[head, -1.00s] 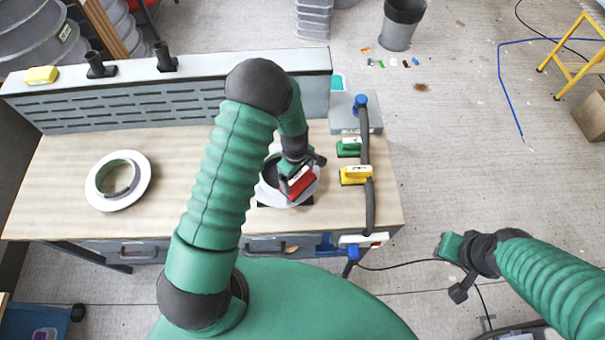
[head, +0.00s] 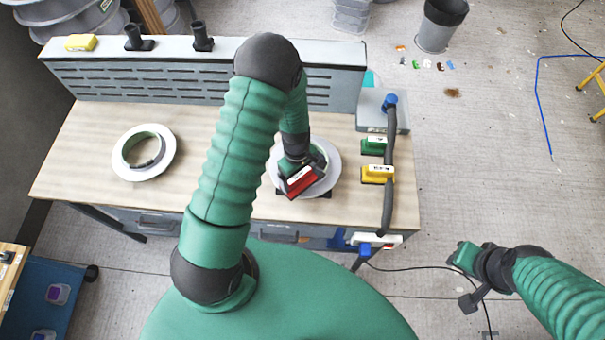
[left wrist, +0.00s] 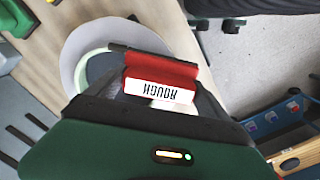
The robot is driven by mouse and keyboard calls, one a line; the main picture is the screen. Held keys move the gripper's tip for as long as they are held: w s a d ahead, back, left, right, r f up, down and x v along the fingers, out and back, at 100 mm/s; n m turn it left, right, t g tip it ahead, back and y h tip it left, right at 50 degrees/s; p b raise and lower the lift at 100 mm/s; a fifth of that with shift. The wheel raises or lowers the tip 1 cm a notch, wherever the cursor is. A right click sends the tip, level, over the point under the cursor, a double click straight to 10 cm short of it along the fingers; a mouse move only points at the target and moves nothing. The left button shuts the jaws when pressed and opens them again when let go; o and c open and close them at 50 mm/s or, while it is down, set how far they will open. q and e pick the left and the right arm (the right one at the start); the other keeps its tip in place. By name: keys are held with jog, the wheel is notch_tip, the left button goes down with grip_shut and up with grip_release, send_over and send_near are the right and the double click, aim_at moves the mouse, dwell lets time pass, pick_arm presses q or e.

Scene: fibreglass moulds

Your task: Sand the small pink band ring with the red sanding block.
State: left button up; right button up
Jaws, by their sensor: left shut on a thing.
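My left gripper (head: 297,168) is shut on the red sanding block (head: 304,184), whose white label reads ROUGH in the left wrist view (left wrist: 158,91). The block is over the front part of a ring with a wide grey flange (head: 328,181) on the bench. In the left wrist view this ring (left wrist: 80,50) shows a pale green inner collar, partly hidden by block and gripper. Contact cannot be told. A second ring (head: 165,164), white with a green inside, lies at the bench's left. I make out no pink band. My right gripper (head: 468,278) hangs beyond the bench's right end; its jaws are unclear.
A green block (head: 373,146) and a yellow block (head: 377,174) sit at the bench's right, beside a dark hose (head: 389,165). A slotted grey extraction panel (head: 180,78) runs along the back. Bare bench top lies between the rings.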

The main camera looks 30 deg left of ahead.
pick_arm(q)
jog(key=shift+r, duration=0.1)
notch_tip(320, 180, up, 6)
jog(key=p, duration=0.5)
jog(key=shift+w+r, duration=0.1)
notch_tip(320, 180, up, 3)
jog(key=shift+w+f+p, duration=0.1)
jog(key=shift+p, duration=1.1)
jog(key=shift+f, duration=0.1)
